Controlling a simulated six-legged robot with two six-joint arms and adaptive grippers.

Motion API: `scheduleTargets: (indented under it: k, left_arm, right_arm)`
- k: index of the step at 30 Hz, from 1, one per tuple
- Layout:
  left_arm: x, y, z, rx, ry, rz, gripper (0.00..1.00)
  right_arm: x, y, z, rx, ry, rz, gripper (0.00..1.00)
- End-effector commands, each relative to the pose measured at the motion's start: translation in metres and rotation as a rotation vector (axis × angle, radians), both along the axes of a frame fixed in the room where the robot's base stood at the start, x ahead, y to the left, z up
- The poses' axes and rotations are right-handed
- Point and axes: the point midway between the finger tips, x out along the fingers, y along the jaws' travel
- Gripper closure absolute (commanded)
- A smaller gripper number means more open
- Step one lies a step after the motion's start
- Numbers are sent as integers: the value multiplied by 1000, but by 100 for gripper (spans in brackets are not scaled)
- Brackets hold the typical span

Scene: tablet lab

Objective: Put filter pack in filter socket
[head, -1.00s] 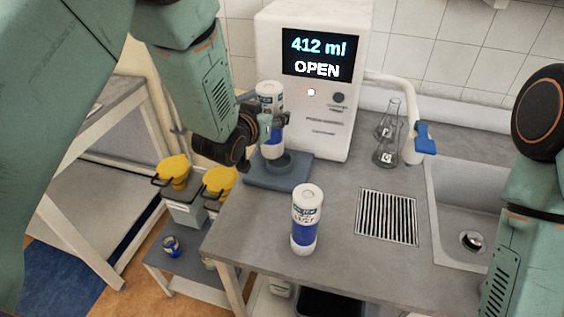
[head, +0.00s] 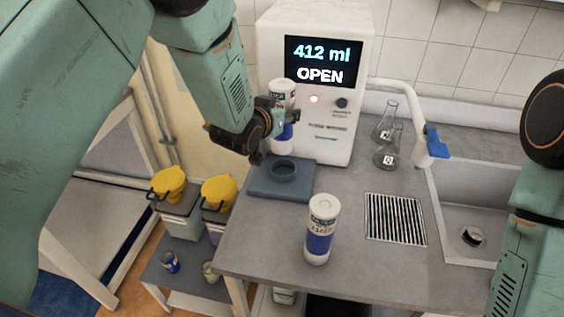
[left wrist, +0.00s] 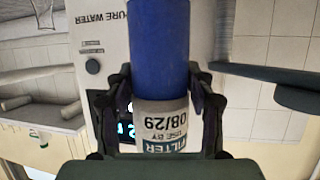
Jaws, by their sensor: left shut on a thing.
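My left gripper (head: 285,117) is shut on a white filter pack with a blue band (head: 282,90). In the left wrist view the pack (left wrist: 160,45) lies between both fingers, its label reading "USE BY 08/29". The pack is roughly upright, just above and slightly behind the filter socket (head: 283,171), a dark ring on a grey base; its lower end appears clear of the ring. A second, similar white and blue pack (head: 321,230) stands upright on the counter in front. My right gripper is out of view; only my right arm shows at the right edge.
The white water machine (head: 330,130) stands right behind the held pack; its screen reads "412 ml" and "OPEN". Glass flasks (head: 387,150), a tap with a blue handle (head: 435,143), a drain grate (head: 395,219) and a sink (head: 465,215) lie to the right. Yellow-lidded bins (head: 168,184) stand lower left.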

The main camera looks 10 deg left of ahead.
Motion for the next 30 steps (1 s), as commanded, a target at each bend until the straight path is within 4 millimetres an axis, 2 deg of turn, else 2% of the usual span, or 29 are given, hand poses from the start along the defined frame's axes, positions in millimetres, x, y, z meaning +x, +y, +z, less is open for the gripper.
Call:
scheduleTargets:
  k: [6,12,18,22,29,30]
  left_arm:
    - [0,-1,-36,-1,0,2,98]
    - [1,-1,-51,-1,-1,0,98]
    - [1,-1,-79,-1,0,-1,98]
    - [1,0,-88,-2,-2,-1,98]
    - [2,0,-90,-1,-3,-1,98]
    - [1,0,-91,0,2,-1,44]
  right_arm:
    - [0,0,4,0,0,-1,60]
    - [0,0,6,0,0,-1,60]
    - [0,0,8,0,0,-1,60]
    - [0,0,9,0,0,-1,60]
    - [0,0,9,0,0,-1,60]
    - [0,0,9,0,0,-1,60]
